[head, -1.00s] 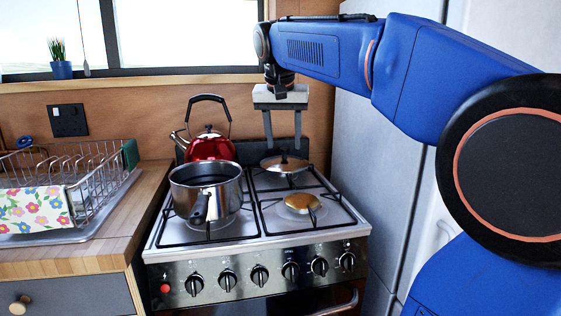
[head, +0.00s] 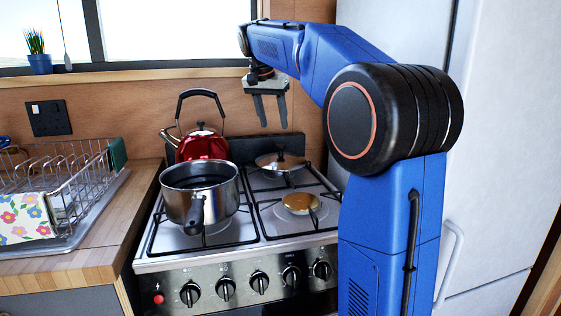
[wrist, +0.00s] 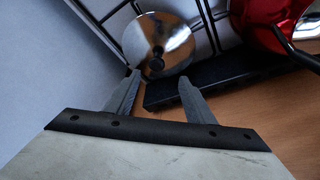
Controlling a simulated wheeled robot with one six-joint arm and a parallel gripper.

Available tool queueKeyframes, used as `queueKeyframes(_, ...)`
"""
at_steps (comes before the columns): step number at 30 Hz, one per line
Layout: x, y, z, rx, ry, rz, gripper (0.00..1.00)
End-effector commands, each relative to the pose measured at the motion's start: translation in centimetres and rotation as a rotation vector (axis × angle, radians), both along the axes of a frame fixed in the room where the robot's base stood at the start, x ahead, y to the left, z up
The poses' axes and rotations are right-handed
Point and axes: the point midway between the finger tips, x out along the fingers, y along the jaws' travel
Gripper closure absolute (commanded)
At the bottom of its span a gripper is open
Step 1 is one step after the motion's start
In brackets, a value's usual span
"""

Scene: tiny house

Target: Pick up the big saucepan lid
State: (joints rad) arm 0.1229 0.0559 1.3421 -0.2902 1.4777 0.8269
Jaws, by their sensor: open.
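The big saucepan lid (head: 280,161) is a round, shiny metal disc with a dark knob. It lies on the back right burner of the stove, and it also shows at the top of the wrist view (wrist: 160,42). My gripper (head: 270,125) is open and empty, pointing down, above and behind the lid. In the wrist view my gripper's fingertips (wrist: 160,75) lie near the lid's lower edge in the picture, with the knob roughly between and beyond them. I see no contact with the lid.
A red kettle (head: 202,145) stands on the back left burner. The refrigerator (head: 500,150) is close on the right; a dish rack (head: 75,190) is left.

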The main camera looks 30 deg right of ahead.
Motion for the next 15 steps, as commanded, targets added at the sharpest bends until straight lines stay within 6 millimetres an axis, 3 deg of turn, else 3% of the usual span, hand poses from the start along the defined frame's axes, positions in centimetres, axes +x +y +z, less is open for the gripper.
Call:
queueKeyframes(6, 0.7, -1.2, -3.4, 0.0, 0.001, 0.0, 0.51)
queueKeyframes(15, 1.2, -1.9, -5.3, 0.001, 0.001, 0.0, 0.51)
